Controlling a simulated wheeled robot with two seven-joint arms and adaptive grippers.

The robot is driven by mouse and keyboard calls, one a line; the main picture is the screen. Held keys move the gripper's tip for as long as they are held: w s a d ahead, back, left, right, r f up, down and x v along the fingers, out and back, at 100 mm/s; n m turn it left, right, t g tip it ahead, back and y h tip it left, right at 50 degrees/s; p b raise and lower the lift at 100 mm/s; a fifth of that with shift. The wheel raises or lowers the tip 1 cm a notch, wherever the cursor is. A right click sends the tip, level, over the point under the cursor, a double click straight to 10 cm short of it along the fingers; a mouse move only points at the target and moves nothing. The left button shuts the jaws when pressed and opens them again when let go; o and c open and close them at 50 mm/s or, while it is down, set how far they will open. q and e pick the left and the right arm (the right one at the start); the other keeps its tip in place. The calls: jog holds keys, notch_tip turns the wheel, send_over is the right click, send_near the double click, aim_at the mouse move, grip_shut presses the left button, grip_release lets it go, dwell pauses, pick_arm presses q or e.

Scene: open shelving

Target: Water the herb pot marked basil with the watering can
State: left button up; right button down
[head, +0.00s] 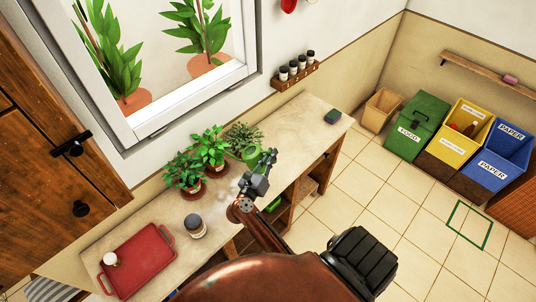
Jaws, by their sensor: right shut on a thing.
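Three herb plants stand near the window side of the worktop: a left one (184,168), a middle one (210,146) and a grey-green right one (243,134). The left and middle pots are reddish brown; the right plant's pot is hidden. I cannot read any label, so I cannot tell which is basil. My right gripper (266,163) is shut on a green object that looks like the watering can (251,154), just in front of the right plant. The gripper and arm partly hide the can; its spout and tilt are unclear. My left gripper is out of view.
A red tray (139,262) with a small white-topped item lies at the worktop's left end. A dark-lidded jar (195,225) stands between tray and plants. A spice rack (295,76) hangs above.

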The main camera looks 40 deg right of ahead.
notch_tip(320, 180, down, 7)
jog(key=m+b, duration=0.4)
jog(key=b, duration=0.4)
jog(key=shift+r+m+y, duration=0.2)
jog(key=shift+m+y, duration=0.1)
dwell(0.3)
